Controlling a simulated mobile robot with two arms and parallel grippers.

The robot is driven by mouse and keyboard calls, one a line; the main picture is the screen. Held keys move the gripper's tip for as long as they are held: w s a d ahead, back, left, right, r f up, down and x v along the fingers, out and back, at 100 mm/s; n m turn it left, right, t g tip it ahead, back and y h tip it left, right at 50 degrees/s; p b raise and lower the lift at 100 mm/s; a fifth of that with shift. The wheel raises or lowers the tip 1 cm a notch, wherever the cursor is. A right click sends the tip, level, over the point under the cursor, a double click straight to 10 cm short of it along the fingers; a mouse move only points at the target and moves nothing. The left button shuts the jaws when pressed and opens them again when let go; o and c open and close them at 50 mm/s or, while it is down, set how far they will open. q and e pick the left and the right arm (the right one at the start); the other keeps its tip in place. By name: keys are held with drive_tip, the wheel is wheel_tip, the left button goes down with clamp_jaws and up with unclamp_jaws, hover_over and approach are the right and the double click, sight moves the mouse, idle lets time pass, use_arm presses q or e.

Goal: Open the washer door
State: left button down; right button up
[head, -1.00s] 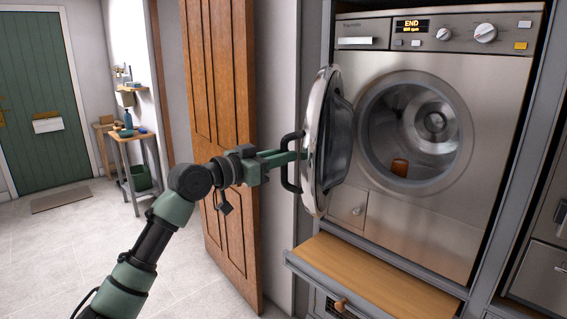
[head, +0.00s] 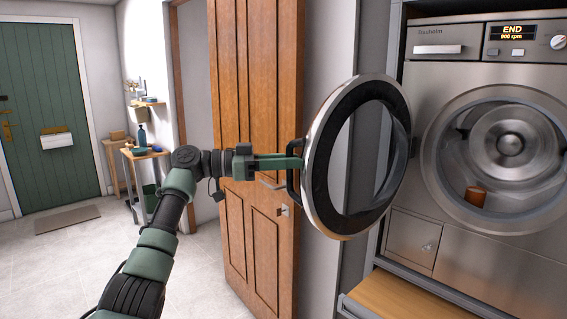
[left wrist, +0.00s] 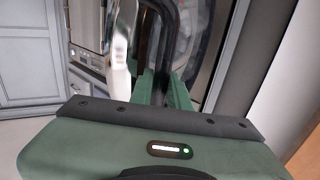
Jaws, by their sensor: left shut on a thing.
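The washer (head: 470,262) stands at the right in the head view, its display reading END. Its round door (head: 319,185) is swung wide open to the left, clear of the drum opening (head: 508,146). A small orange-brown item (head: 475,196) lies inside the drum. My left gripper (head: 296,163) is shut on the door's dark handle (head: 291,185) at the door's left edge. The left wrist view also shows the handle (left wrist: 158,50) between the green fingers (left wrist: 163,88). My right gripper is not in view.
A wooden door (head: 257,90) stands just behind my left gripper, close to the washer door. A wooden pull-out shelf (head: 395,300) is below the washer. A small table (head: 140,153) and a green door (head: 45,110) are farther back left.

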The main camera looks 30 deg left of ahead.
use_arm(q)
drive_tip(key=shift+w, duration=0.15)
drive_tip(key=c, duration=1.6)
unclamp_jaws()
drive_tip(key=shift+c, duration=0.2)
drive_tip(key=o, duration=0.3)
drive_tip(key=shift+d, duration=0.15)
drive_tip(key=shift+w+d, duration=0.2)
drive_tip(key=shift+s+a, duration=0.1)
drive_tip(key=shift+a, duration=0.15)
drive_tip(key=shift+a, duration=0.1)
